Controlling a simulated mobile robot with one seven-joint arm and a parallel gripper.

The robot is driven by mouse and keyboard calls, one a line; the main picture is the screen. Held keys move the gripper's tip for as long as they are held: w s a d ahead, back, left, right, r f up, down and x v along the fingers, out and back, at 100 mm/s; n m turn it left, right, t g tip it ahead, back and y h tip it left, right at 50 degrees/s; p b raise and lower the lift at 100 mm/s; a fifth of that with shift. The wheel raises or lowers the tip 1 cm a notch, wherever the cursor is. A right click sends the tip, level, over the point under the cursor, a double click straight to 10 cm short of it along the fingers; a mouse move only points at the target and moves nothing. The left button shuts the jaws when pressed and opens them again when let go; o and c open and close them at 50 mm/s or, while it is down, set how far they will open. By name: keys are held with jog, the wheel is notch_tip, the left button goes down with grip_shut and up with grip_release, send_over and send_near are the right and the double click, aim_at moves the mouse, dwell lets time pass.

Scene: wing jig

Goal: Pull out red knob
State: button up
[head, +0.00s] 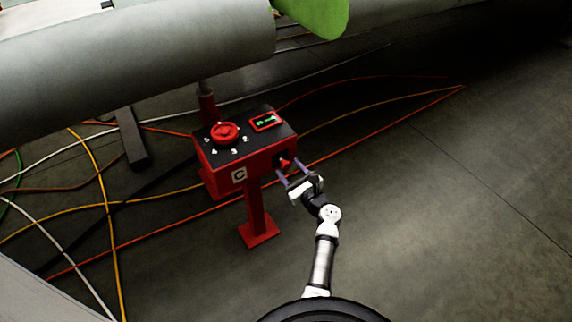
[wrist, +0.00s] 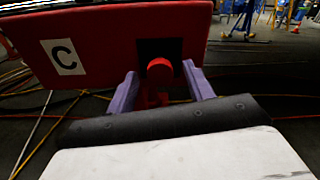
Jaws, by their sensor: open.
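The red knob (head: 284,163) sticks out of a dark recess on the right part of the red control box's side, below its top panel. In the wrist view the knob (wrist: 160,72) shows as a round red end in front of a black square. My gripper (head: 287,172) is at the knob, its two purple fingers pointing at the box. In the wrist view my gripper (wrist: 162,82) is open, with one finger on each side of the knob. Gaps show between the fingers and the knob; contact is not visible.
The red box (head: 220,158) marked C stands on a post with a foot plate (head: 259,231). Its top has a red dial (head: 225,132) and a small green-lit display (head: 266,121). A large grey cylinder (head: 130,60) hangs behind. Coloured cables cross the floor; the floor to the right is mostly clear.

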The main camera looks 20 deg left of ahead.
jog(key=shift+x, duration=1.45)
jog(key=shift+c, duration=0.2)
grip_shut()
jog(key=shift+p+v, duration=0.6)
jog(key=shift+v, duration=1.15)
jog(key=shift+f, duration=0.15)
jog(key=shift+o, duration=0.2)
grip_release()
